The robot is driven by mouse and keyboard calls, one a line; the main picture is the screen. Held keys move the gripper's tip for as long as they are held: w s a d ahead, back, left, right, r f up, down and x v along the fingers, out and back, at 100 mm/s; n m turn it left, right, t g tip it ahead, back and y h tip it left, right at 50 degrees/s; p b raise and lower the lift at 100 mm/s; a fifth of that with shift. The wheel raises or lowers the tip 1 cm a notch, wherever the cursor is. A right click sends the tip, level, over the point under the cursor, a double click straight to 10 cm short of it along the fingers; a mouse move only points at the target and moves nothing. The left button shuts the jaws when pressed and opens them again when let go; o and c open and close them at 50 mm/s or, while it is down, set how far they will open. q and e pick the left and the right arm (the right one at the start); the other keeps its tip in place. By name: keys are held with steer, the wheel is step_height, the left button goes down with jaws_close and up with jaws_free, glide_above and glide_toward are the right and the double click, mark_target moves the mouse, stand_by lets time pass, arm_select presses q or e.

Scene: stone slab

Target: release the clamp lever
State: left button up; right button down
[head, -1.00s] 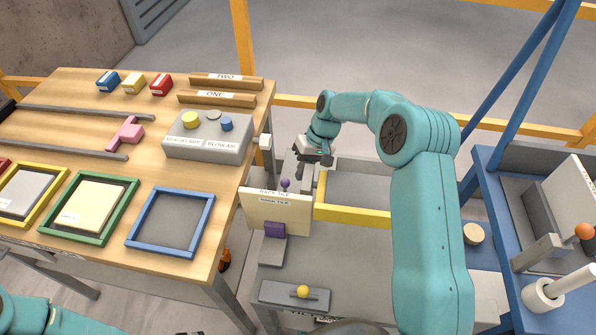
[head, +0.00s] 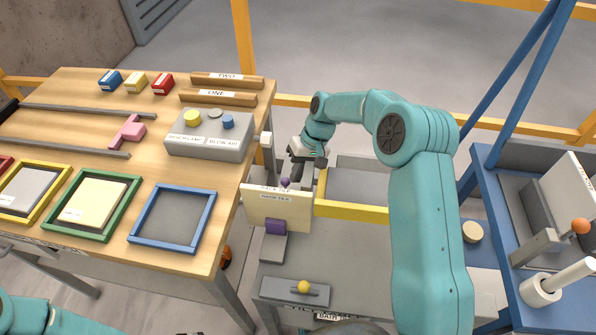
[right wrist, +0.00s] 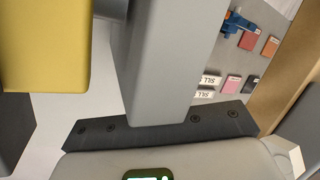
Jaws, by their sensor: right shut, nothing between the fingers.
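A cream tile (head: 265,213) stands upright on the grey bench in the head view. I cannot tell for certain whether this is the clamp lever. My right gripper (head: 299,175) points down behind the tile, close to the right of the purple knob, shut and empty; I cannot tell whether it touches. The knob is not identifiable in the right wrist view. My left gripper is out of view.
A yellow-edged tray (head: 350,213) lies right of the tile. A yellow knob (head: 304,287) sits on a grey block in front. A wooden table (head: 235,165) with a button box (head: 208,145) is left. A blue stand (head: 500,225) with an orange-ball lever (head: 580,226) is right.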

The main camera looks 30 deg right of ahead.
steer(key=shift+w+d+f, duration=0.1)
steer(key=shift+w, duration=0.05)
steer(key=shift+w+d+f, duration=0.35)
steer(key=shift+w+d, duration=0.05)
steer(key=shift+w, duration=0.15)
steer(key=shift+r, duration=0.15)
steer(key=p+v, duration=0.1)
steer(key=v, duration=1.5)
steer(key=shift+r, duration=0.15)
